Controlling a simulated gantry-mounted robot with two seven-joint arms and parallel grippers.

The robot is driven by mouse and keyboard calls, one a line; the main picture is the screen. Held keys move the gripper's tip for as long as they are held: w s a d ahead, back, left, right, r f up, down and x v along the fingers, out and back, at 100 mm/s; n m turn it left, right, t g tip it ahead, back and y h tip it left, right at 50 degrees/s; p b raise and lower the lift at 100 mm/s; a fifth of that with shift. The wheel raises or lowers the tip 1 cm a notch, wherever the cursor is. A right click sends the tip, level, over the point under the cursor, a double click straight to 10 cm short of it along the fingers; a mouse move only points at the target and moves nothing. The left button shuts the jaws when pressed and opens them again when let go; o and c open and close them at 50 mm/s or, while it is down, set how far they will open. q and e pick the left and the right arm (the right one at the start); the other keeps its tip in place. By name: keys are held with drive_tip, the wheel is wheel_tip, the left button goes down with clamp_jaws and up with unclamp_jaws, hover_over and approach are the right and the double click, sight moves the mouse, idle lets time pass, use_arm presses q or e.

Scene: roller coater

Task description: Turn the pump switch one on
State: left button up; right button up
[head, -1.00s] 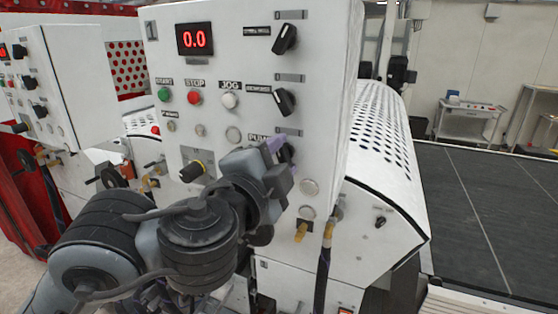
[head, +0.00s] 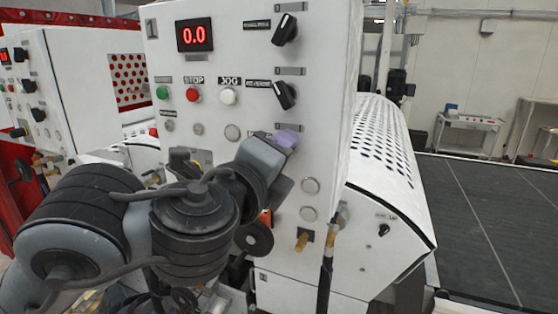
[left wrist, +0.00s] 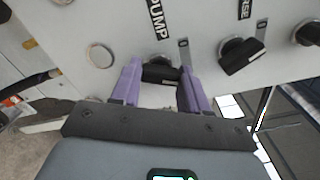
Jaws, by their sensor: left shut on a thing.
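The pump switch (left wrist: 161,74) is a black rotary knob beside the PUMP label on the white control panel (head: 238,65). My left gripper (left wrist: 160,69) is shut on it, with one purple finger on each side of the knob in the left wrist view. In the head view my left gripper (head: 286,138) is at the panel, below the two other black knobs, and it hides the pump switch. My right gripper is in neither view.
A black knob (head: 284,95) sits just above my left gripper, with another (head: 285,30) higher up. Green (head: 162,92), red (head: 193,95) and white (head: 228,96) buttons are to the left. A hose (head: 327,265) hangs below the panel.

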use_arm(q)
drive_tip(key=shift+m, duration=0.5)
drive_tip(key=o, duration=1.1)
drive_tip(key=shift+c, duration=0.2)
drive_tip(key=shift+s, duration=0.1)
drive_tip(key=v, duration=1)
drive_tip(key=shift+s+a+b, duration=0.15)
drive_tip(key=shift+s+b, duration=0.15)
drive_tip(key=shift+b, duration=0.1)
